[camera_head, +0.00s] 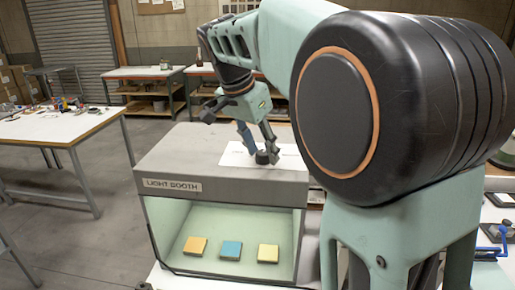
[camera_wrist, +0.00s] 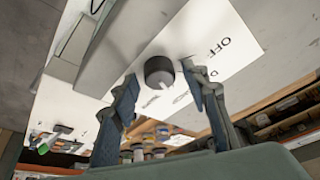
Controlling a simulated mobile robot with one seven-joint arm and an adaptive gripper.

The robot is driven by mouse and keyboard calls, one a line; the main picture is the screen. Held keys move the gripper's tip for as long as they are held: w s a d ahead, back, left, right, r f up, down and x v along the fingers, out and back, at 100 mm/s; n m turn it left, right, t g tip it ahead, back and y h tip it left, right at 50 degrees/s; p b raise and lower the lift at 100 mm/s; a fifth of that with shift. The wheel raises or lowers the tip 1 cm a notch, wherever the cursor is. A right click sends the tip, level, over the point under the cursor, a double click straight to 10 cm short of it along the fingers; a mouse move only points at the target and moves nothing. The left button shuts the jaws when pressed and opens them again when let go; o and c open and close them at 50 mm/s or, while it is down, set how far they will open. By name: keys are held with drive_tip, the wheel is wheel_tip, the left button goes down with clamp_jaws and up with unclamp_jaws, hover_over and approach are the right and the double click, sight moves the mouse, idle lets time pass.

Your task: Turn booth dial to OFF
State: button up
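The light booth (camera_head: 222,190) is a grey box with an open, lit front and a "LIGHT BOOTH" label. On its top lies a white plate (camera_head: 234,156) bearing a small dark dial (camera_head: 263,158). In the wrist view the dial (camera_wrist: 159,72) is a round black knob on the white plate, with "OFF" printed to its right and other marks partly hidden. My gripper (camera_head: 259,151) is just above the booth top at the dial. In the wrist view my gripper (camera_wrist: 162,78) is open, one finger on each side of the knob; I cannot tell if either touches it.
Inside the booth lie an orange tile (camera_head: 195,246), a blue tile (camera_head: 231,250) and a yellow tile (camera_head: 268,253). A white worktable (camera_head: 60,127) with loose items stands at left. My arm blocks much of the right side. Open floor lies between table and booth.

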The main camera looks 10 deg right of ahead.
drive_tip(key=c, duration=1)
drive_tip(key=shift+o, duration=0.2)
drive_tip(key=shift+n, duration=0.3)
drive_tip(key=n+t+b, duration=0.1)
drive_tip(key=n, duration=0.1)
drive_tip(key=shift+d+f+n+y+b, duration=0.1)
drive_tip(key=shift+d+n+y+b, duration=0.05)
drive_tip(key=shift+n+y+b, duration=0.2)
drive_tip(key=n+y, duration=0.1)
drive_tip(key=n, duration=0.3)
drive_tip(key=shift+s+d+n+t+y, duration=0.1)
drive_tip(key=shift+n+t+y, duration=0.15)
drive_tip(key=shift+t+y, duration=0.1)
drive_tip(key=n+y, duration=0.1)
drive_tip(key=n, duration=0.2)
drive_tip(key=shift+d+n+y, duration=0.1)
drive_tip(key=shift+n+y, duration=1)
drive_tip(key=shift+n, duration=1.5)
drive_tip(key=o, duration=1.2)
drive_tip(key=shift+c, duration=0.2)
